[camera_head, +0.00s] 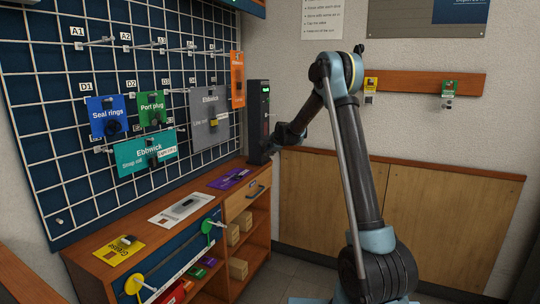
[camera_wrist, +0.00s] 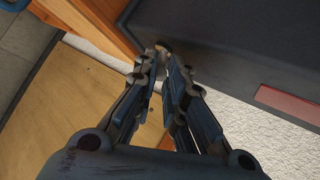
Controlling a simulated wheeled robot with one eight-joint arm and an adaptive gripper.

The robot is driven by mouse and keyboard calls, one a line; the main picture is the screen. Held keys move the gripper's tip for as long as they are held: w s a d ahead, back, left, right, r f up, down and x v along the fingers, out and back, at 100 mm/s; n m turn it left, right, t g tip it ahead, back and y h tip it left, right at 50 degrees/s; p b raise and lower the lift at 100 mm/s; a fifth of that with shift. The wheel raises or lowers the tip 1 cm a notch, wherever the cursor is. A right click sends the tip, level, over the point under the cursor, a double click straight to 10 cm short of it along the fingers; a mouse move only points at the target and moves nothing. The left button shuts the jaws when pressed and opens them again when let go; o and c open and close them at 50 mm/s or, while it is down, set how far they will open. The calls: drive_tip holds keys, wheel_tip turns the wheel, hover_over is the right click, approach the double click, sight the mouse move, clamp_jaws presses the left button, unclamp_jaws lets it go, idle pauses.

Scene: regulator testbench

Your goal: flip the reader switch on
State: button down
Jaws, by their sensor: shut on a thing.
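The reader (camera_head: 258,120) is a tall black box standing on the far end of the wooden bench, with a small green lit display near its top. In the wrist view its dark casing (camera_wrist: 230,40) fills the upper right. My gripper (camera_wrist: 163,54) has its fingers drawn close together at the casing's lower edge. A small brownish knob (camera_wrist: 165,45), seemingly the reader switch, shows at the fingertips and is mostly hidden by them. In the head view my gripper (camera_head: 274,150) is at the reader's lower right side, and the switch cannot be made out there.
A grid wall panel (camera_head: 60,150) with hooks and labelled cards stands left. The bench (camera_head: 140,218) carries a yellow card (camera_head: 119,250), a white card (camera_head: 182,208) and a purple card (camera_head: 230,179). A wooden rail (camera_head: 415,84) with two small tags is on the back wall.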

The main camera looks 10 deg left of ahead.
drive_tip(key=c, duration=1.7)
unclamp_jaws()
drive_tip(key=shift+o, duration=0.2)
drive_tip(key=shift+f, duration=0.1)
drive_tip(key=s+d+f+m+t+y, duration=0.2)
drive_tip(key=s+d+t+y, duration=0.1)
drive_tip(key=s+d, duration=0.35)
drive_tip(key=s+d+f+m+t+y, duration=0.2)
drive_tip(key=s+d+y, duration=0.25)
drive_tip(key=s, duration=0.25)
drive_tip(key=s+d+r+n+g+h, duration=0.1)
drive_tip(key=s+r+n+g, duration=0.1)
drive_tip(key=s, duration=0.5)
drive_tip(key=s+r+n+g+h, duration=0.1)
drive_tip(key=s+r+n+g, duration=0.1)
drive_tip(key=s+r+n, duration=0.3)
drive_tip(key=shift+s+d+n+g, duration=0.4)
drive_tip(key=shift+s+n, duration=0.6)
drive_tip(key=shift+s, duration=0.35)
